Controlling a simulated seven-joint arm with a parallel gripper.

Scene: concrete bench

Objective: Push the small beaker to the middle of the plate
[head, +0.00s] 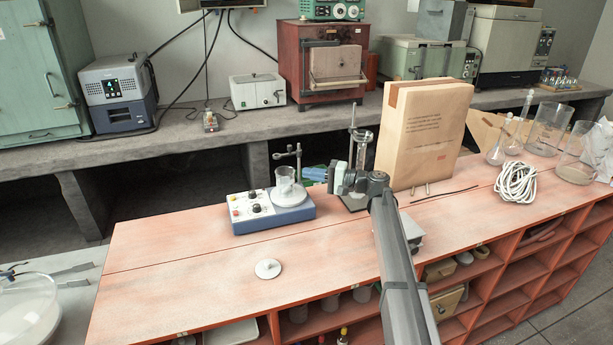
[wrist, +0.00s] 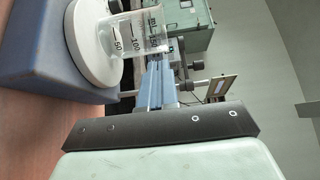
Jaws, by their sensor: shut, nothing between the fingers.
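The small clear beaker (head: 285,178) stands upright on the round white plate (head: 302,197) of a blue stirrer unit (head: 262,222). Its base is inside the plate's rim, around the middle; its exact offset is hard to tell. In the wrist view the beaker (wrist: 140,35), with printed graduations, stands on the white plate (wrist: 88,62). My gripper (head: 308,173) is to the right of the beaker, at about its height, pointing left. In the wrist view the blue fingers of my gripper (wrist: 158,72) are together and empty, with tips close to the beaker wall. Contact cannot be told.
A metal support rod (head: 299,160) rises behind the plate. A glass item on a stand (head: 362,150) and a large paper package (head: 425,135) stand behind my arm. Coiled cable (head: 516,182) and glassware are right.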

